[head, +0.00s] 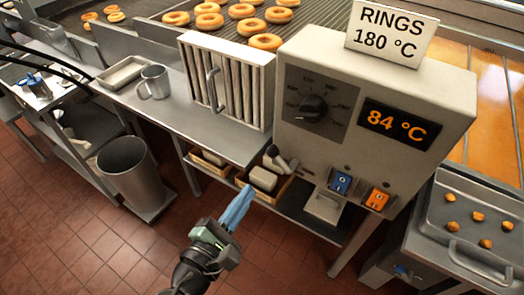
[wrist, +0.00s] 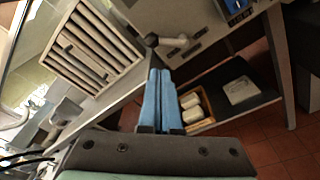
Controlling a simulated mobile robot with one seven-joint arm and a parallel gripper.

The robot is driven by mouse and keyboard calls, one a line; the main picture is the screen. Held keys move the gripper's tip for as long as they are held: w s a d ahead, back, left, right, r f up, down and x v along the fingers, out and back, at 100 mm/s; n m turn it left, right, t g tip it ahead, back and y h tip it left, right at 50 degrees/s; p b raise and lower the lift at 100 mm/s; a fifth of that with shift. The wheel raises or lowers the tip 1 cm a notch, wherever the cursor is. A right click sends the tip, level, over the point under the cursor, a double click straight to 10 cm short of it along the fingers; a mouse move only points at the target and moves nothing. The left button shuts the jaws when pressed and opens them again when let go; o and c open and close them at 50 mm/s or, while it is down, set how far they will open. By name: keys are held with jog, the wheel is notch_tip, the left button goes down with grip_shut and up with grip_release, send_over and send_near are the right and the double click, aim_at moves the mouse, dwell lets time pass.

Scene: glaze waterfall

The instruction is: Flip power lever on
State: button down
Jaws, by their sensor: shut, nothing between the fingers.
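The control box (head: 425,78) has a grey lever (head: 282,163) with a rounded dark end at its lower left corner. I take this to be the power lever; no label on it can be read. In the wrist view the lever (wrist: 172,43) sticks out from the box's lower edge, beyond my fingertips. My gripper (head: 245,192) has blue fingers, shut and empty. It is below and left of the lever in the head view, apart from it. In the wrist view my gripper (wrist: 160,72) points up toward the lever.
The box carries a dial (head: 313,107), a display (head: 398,127) reading 84 °C, a blue switch (head: 341,183) and an orange switch (head: 377,198). A slatted filter (head: 245,85) stands on the counter at left. A shelf with bins (head: 262,182) is below. A bin (head: 128,170) stands on the floor.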

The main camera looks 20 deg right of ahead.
dwell(0.3)
jog(key=x, duration=1)
jog(key=shift+s+d+r+m+b, duration=0.15)
jog(key=shift+r+m+b, duration=0.15)
jog(key=shift+m, duration=0.4)
jog(key=m+b, duration=0.2)
jog(key=s+d+r+m+t+b, duration=0.1)
jog(key=m+b, duration=0.3)
jog(key=shift+s+d+r+m+h+b, duration=0.2)
jog(key=shift+s+r+m+h+b, duration=0.1)
jog(key=shift+s+m, duration=0.1)
jog(key=m+b, duration=0.2)
jog(key=s+d+m+b, duration=0.1)
jog(key=m+b, duration=0.1)
jog(key=b, duration=0.1)
jog(key=shift+s+r+m+t+h, duration=0.15)
jog(key=shift+s+m+t+h, duration=0.05)
jog(key=shift+m+t+h, duration=0.1)
jog(key=m+b, duration=0.1)
jog(key=b, duration=0.1)
jog(key=s+m+b, duration=0.1)
jog(key=m+b, duration=0.1)
jog(key=d+m+b, duration=0.1)
jog(key=m+b, duration=0.1)
jog(key=shift+s+d+h, duration=0.15)
jog(key=shift+s+h, duration=0.15)
jog(key=shift+h, duration=0.1)
jog(key=shift+r+m, duration=0.1)
jog(key=shift+m, duration=0.2)
